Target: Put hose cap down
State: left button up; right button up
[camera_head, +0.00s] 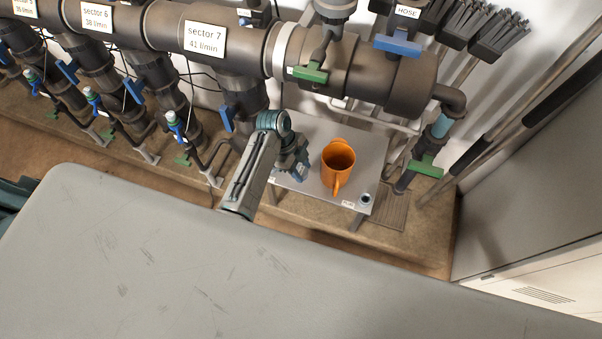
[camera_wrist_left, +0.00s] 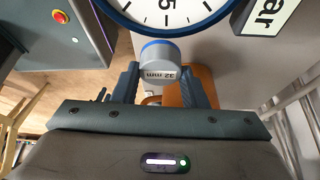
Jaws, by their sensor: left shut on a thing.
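My left gripper (camera_head: 300,172) is over the left part of the small grey metal shelf (camera_head: 311,200), left of the orange mug. In the left wrist view its two fingers are shut on a round grey cap (camera_wrist_left: 160,54) with a blue rim and a "32 mm" mark. I take this to be the hose cap. The head view barely shows the cap, so I cannot tell how far it is above the shelf. My right gripper is not in view.
An orange mug (camera_head: 338,166) stands on the shelf, handle toward me. A small round fitting (camera_head: 365,199) is at the shelf's front right corner. The large manifold pipe (camera_head: 345,66) with valves runs above and behind. A wide grey surface (camera_head: 200,265) fills the foreground.

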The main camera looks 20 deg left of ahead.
aim_at(298, 169)
pick_arm(q)
notch_tip(298, 169, down, 2)
jog(key=shift+f, duration=0.75)
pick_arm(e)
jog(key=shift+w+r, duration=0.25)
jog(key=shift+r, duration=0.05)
pick_arm(q)
jog(key=o, duration=1.2)
jog(key=shift+f, duration=0.1)
jog(key=v, duration=1.2)
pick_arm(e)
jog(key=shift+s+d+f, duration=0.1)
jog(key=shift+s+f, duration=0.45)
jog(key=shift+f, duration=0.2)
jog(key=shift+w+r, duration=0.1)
